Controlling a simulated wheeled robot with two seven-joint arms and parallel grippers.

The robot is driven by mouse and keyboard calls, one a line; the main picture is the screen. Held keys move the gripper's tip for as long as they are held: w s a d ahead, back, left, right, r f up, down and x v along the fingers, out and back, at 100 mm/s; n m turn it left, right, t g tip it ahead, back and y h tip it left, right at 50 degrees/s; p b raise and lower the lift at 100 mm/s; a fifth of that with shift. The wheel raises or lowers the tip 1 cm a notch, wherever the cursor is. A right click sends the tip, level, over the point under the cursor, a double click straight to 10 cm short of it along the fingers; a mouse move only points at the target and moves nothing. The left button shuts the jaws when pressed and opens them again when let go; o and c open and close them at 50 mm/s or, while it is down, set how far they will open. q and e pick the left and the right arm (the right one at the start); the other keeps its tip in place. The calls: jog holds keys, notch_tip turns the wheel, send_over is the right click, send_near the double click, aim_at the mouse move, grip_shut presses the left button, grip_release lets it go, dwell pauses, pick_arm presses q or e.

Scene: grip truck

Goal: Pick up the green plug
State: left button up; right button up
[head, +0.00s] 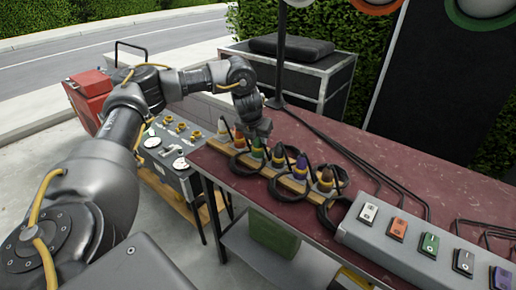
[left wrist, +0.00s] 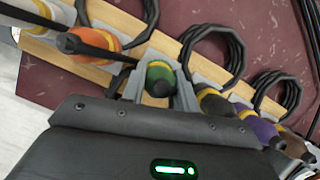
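The green plug (head: 257,151) stands in a wooden rack (head: 290,184) near the front edge of the table. My left gripper (head: 258,134) is right above it, pointing down. In the left wrist view the green plug (left wrist: 159,77), with a yellow band and dark end, lies between my grey fingers (left wrist: 158,92), one on each side. The fingers look open around it; whether either touches it is hard to tell. The plug still sits in line with the others in the rack. My right gripper is out of view.
An orange plug (left wrist: 95,38) and a dark plug (left wrist: 214,102) stand close on either side, with purple (left wrist: 258,128) and brown ones beyond. A grey switch box (head: 400,240) is at the right.

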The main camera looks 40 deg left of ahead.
pick_arm(q)
jog(key=c, duration=0.4)
jog(key=shift+o, duration=0.2)
jog(key=shift+r, duration=0.1)
